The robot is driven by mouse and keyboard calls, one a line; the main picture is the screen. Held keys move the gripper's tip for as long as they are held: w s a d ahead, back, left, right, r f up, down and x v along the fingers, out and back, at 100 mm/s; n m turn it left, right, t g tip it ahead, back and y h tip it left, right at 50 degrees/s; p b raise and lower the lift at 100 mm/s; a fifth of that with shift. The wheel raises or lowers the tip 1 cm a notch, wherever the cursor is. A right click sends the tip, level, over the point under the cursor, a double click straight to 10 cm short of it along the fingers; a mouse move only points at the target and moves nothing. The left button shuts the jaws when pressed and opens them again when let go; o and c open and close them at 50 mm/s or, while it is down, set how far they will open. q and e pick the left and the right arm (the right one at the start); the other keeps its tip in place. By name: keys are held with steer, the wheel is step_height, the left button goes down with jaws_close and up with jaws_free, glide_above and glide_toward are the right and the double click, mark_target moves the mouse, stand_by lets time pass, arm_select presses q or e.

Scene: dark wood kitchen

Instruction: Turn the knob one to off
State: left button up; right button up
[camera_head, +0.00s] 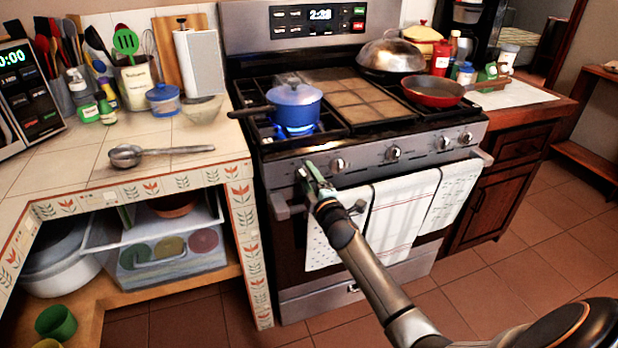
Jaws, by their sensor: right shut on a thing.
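The stove (365,160) has a row of metal knobs along its front panel. My right gripper (311,170) reaches up from the lower right and is shut on the leftmost knob, knob one (302,173), largely hiding it. The knob's exact angle cannot be read. A blue pot (294,105) sits on the front left burner, with a blue flame (301,130) showing beneath it. My left gripper is not in view.
Towels (402,210) hang from the oven handle (482,157) just below the knobs. More knobs (393,153) lie to the right. A red pan (433,92) and a domed lid (391,54) are on the stove. A ladle (160,152) lies on the left counter.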

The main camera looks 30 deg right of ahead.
steer(key=shift+m, duration=0.9)
steer(key=m+p, duration=0.1)
steer(key=m, duration=0.2)
steer(key=shift+a+f+m, duration=0.1)
steer(key=shift+m, duration=0.2)
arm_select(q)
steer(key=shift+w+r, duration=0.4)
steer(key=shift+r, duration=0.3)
arm_select(e)
steer(key=shift+m, duration=0.6)
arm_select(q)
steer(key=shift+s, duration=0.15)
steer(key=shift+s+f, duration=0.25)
arm_select(e)
steer(key=o, duration=1.3)
steer(key=shift+o, duration=0.4)
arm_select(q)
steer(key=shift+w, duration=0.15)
